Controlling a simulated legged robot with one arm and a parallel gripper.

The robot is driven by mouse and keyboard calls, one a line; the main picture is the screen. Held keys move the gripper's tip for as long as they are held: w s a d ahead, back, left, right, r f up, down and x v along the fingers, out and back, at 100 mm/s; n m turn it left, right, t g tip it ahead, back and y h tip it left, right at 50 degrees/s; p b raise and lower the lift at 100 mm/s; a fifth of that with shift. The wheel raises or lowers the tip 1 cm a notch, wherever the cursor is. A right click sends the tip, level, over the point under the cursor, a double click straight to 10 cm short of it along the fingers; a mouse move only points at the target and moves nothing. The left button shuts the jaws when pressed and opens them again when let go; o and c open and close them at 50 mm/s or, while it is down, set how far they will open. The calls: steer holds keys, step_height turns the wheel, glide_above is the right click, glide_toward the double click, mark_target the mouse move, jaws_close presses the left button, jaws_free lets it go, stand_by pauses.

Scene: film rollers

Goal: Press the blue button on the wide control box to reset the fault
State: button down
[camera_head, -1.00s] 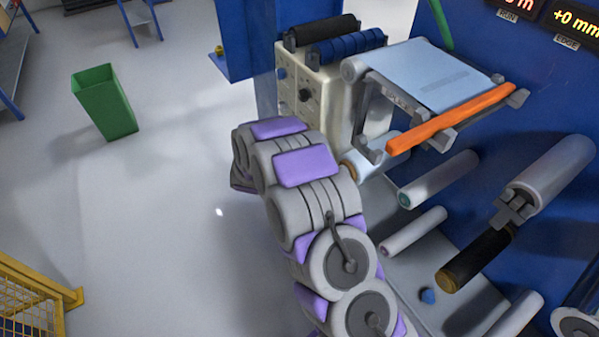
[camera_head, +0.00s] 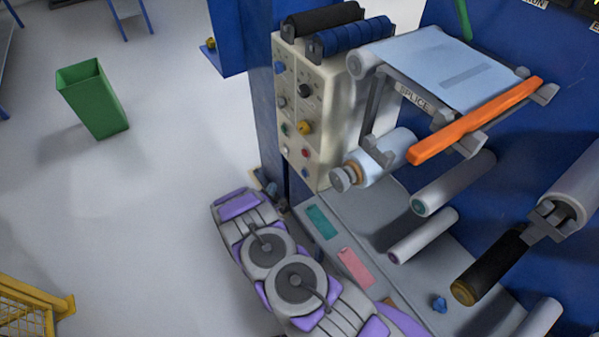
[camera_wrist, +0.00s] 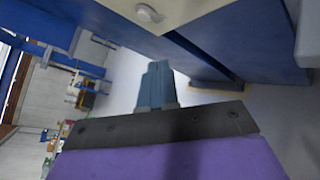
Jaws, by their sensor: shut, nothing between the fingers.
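A beige control box (camera_head: 318,108) stands at the upper middle of the head view, its front covered with knobs and buttons. A blue knob or button (camera_head: 279,68) is at its upper left, and a small blue button (camera_head: 305,173) is near its bottom edge. My gripper (camera_wrist: 156,68) shows in the wrist view with its blue-grey fingers shut and empty, apart from any surface. Above it a beige face (camera_wrist: 185,14) with a pale round knob (camera_wrist: 149,13) shows. In the head view my arm reaches below the box, and I cannot make out the fingers clearly.
Film rollers, an orange bar (camera_head: 475,122) and a splice table (camera_head: 445,68) lie right of the box. A grey shelf holds a teal pad (camera_head: 321,221) and a pink pad (camera_head: 356,268). A green bin (camera_head: 93,98) stands left on open floor, with yellow fencing (camera_head: 28,300) below.

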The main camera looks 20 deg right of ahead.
mark_target(304, 173)
steer(key=shift+d+f+n+t+h, duration=0.4)
steer(key=shift+d+f+n+h, duration=0.15)
steer(key=shift+d+n, duration=0.15)
steer(key=w+d+p, duration=0.2)
steer(key=d+p, duration=0.1)
steer(key=d, duration=0.5)
steer(key=shift+w+d, duration=0.2)
steer(key=shift+w, duration=0.1)
stand_by(1.9)
steer(key=shift+w+d, duration=0.1)
steer(key=shift+d, duration=0.35)
